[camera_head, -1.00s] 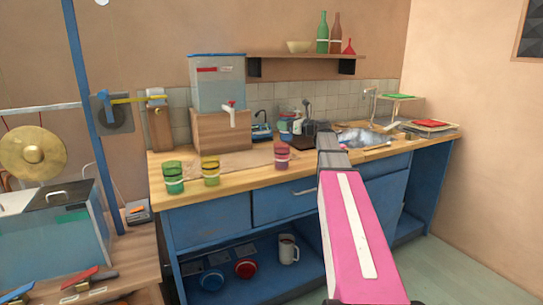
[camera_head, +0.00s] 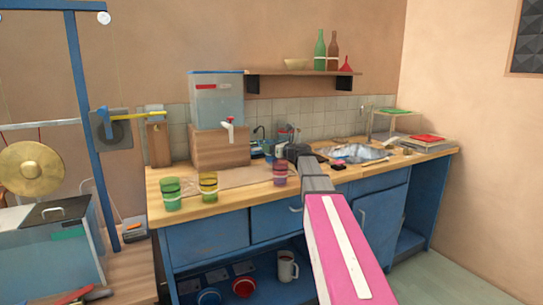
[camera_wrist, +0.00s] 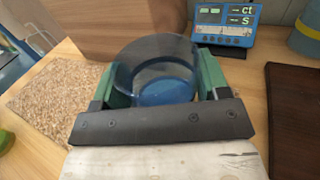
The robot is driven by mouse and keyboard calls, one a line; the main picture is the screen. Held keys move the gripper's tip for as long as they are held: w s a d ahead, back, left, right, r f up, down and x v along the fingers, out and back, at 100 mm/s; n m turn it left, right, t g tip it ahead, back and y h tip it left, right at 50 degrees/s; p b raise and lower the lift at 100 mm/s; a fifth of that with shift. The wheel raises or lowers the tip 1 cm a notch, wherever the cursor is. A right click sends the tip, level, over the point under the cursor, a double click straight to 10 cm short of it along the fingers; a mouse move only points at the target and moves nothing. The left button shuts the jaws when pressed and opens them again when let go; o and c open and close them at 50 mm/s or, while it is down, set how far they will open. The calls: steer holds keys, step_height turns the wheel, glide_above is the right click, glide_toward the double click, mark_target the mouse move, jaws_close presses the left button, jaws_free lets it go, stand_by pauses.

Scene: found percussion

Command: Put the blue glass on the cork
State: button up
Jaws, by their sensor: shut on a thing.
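The blue glass (camera_wrist: 165,93) is clear and blue-tinted, and it sits between the green fingers of my gripper (camera_wrist: 158,78) in the wrist view. My gripper is shut on it. The cork (camera_wrist: 50,108) is a speckled brown mat lying on the wooden counter, left of the glass in the wrist view. In the head view the cork (camera_head: 225,179) shows as a tan sheet behind the coloured glasses. My gripper (camera_head: 297,152) is over the counter there, right of the cork, and my arm hides the glass. I cannot tell the glass's height above the counter.
Green (camera_head: 171,194), yellow (camera_head: 208,187) and purple-red (camera_head: 280,173) glasses stand along the counter front. A water tank (camera_head: 217,100) on a wooden block (camera_head: 220,147) stands behind the cork. A blue meter (camera_wrist: 226,25) is beyond the glass. A sink (camera_head: 355,153) lies right.

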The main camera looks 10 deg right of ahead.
steer(key=shift+f, duration=1.65)
steer(key=shift+f, duration=0.15)
steer(key=o, duration=1.2)
steer(key=v, duration=1.2)
